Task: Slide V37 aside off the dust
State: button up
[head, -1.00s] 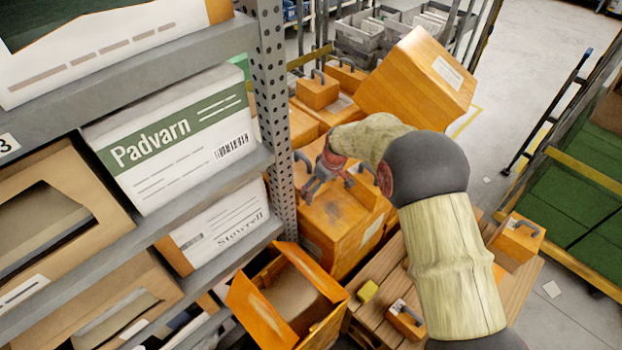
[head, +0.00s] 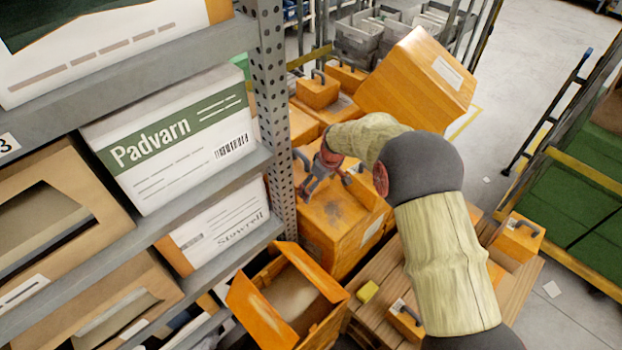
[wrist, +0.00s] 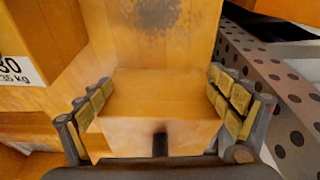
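A small orange block (wrist: 155,95) with a dark handle lies between the finger pads of my gripper (wrist: 165,95) in the wrist view. No V37 marking is readable, so I cannot confirm that this is V37. One finger is at each side of the block, very close to it; whether both pads press on it is unclear. A dark dust patch (head: 335,208) lies on the top of a large orange box (head: 345,245), and shows beyond the block in the wrist view (wrist: 158,15). In the head view my gripper (head: 328,185) is low over this box, left of and behind the patch.
A perforated rack post (head: 272,100) stands close on the left, also at right in the wrist view (wrist: 265,75). A tilted orange box (head: 418,80) stands behind my arm.

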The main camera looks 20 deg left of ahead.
jog(key=shift+w+a, duration=0.3)
jog(key=shift+a, duration=0.2)
dwell(0.6)
jog(key=shift+s+d+r, duration=0.1)
jog(key=shift+s+d, duration=0.3)
jog(key=shift+d, duration=0.25)
jog(key=shift+s+d, duration=0.35)
jog(key=shift+d, duration=0.3)
jog(key=w+a+p+v, duration=0.1)
jog(key=p+v, duration=0.5)
jog(key=v, duration=0.6)
jog(key=shift+w+a+r, duration=0.25)
jog(key=shift+a+r, duration=0.4)
jog(key=shift+a, duration=0.1)
